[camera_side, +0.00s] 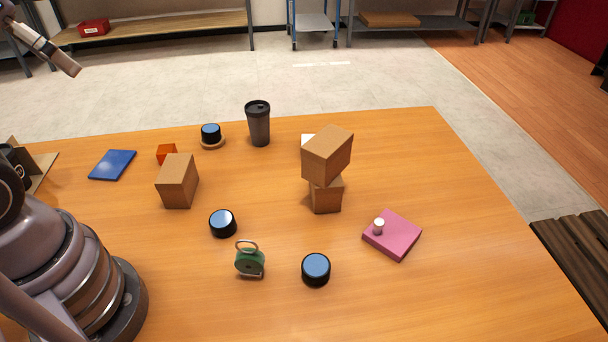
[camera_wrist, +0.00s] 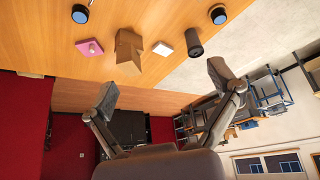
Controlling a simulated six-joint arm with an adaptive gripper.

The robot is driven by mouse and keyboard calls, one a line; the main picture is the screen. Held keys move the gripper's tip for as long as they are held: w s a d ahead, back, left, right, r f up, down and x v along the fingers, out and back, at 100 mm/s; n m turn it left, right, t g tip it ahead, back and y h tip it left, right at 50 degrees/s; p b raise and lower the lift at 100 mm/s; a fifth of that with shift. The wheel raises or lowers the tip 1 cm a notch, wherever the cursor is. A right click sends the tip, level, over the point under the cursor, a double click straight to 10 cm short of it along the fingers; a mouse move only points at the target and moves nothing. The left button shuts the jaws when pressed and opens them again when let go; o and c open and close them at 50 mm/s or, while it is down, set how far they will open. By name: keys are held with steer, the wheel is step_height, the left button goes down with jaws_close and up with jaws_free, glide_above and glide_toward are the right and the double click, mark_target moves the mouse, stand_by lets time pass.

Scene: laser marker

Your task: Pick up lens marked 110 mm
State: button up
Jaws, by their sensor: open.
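Three short black cylinders with blue glassy tops look like lenses. One lens (camera_side: 316,268) stands at the front middle of the table, another (camera_side: 222,224) is further left, and a third (camera_side: 210,132) sits on a round wooden base at the back. No 110 mm marking is legible on any of them. In the wrist view two lenses show at the top, one at the left (camera_wrist: 80,14) and one at the right (camera_wrist: 218,15). My gripper (camera_wrist: 164,85) is open and empty, its fingers wide apart, well away from the lenses.
Two stacked cardboard boxes (camera_side: 327,157), another box (camera_side: 177,181) and a dark cup (camera_side: 258,123) stand tall on the table (camera_side: 450,290). A green padlock-like object (camera_side: 249,260) lies between two lenses. A pink block (camera_side: 396,238) carries a small white piece. The front right is clear.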

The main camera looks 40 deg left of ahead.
steer(key=w+d+f+n+g+h, duration=0.6)
steer(key=w+d+f+g+h, duration=0.3)
steer(key=w+f, duration=0.65)
steer(key=n+h, duration=0.4)
steer(key=n, duration=0.4)
glide_toward(307, 257)
steer(key=x, duration=0.7)
steer(key=shift+s+a+f, duration=0.25)
steer(key=shift+s+f, duration=0.05)
steer(key=shift+f, duration=0.05)
steer(key=shift+w+x, duration=0.2)
steer(key=shift+x, duration=1.3)
steer(key=shift+w+x, duration=0.25)
steer(key=shift+x, duration=1.2)
steer(key=shift+d+r, duration=0.2)
steer(key=c, duration=1.3)
